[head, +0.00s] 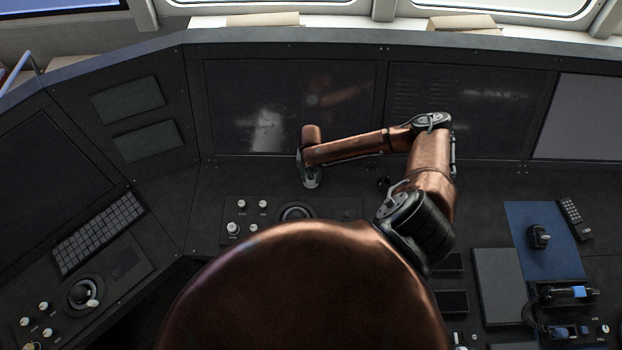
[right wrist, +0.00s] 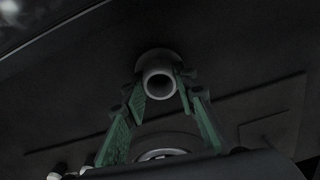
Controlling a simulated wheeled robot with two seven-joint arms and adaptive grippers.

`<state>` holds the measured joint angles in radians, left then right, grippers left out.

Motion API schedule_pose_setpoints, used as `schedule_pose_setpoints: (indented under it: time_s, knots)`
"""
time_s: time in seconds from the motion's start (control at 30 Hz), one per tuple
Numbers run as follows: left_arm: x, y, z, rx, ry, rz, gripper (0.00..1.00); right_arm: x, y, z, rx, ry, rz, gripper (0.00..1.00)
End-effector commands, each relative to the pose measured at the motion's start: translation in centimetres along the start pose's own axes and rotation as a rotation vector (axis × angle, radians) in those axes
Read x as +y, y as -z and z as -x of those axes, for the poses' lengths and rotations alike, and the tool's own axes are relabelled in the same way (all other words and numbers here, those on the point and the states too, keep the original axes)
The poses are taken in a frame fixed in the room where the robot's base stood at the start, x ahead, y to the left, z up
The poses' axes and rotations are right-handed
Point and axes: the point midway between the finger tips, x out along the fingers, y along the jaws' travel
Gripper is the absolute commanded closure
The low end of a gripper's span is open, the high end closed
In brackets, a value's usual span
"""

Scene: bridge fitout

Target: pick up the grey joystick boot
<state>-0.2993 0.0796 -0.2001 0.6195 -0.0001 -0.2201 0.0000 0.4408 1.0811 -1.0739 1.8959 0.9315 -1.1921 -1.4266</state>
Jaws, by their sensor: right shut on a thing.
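The grey joystick boot (right wrist: 158,84) is a round, hollow piece with a wider flange, its open end facing the camera in the right wrist view. My right gripper (right wrist: 161,93) is shut on it, with green-padded fingers on both sides. In the head view my right gripper (head: 311,178) is over the back of the centre console, left of the bent forearm. My left gripper is not in view.
A dial (head: 296,212) and several white knobs sit on the console in front of the gripper. A blue mat (head: 555,262) at right carries a dark knob-like part (head: 539,236) and a handset (head: 574,218) lies at its edge. Dark upright panels (head: 290,105) stand behind.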

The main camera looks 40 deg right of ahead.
Motion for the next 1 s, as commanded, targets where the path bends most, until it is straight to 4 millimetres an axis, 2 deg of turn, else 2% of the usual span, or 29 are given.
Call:
schedule_pose_setpoints:
  time_s: [0.13, 0.37, 0.57, 0.7, 1.0]
  knots:
    - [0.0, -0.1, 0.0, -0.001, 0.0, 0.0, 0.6, 0.0, 0.0, 0.0, 0.0, 0.0, 0.0, 0.98]
    - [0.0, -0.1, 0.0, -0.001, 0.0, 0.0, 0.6, 0.0, 0.0, 0.1, -0.001, 0.0, 0.0, 0.98]
    - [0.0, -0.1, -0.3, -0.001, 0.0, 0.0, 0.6, 0.0, -0.1, 1.2, -0.003, -0.001, 0.0, 0.98]
    - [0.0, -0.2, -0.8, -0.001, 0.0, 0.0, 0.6, 0.0, -0.1, 3.4, -0.003, -0.002, 0.001, 0.98]
    - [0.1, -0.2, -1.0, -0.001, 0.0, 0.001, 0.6, -1.4, 4.9, 9.2, -0.001, -0.001, 0.003, 0.98]
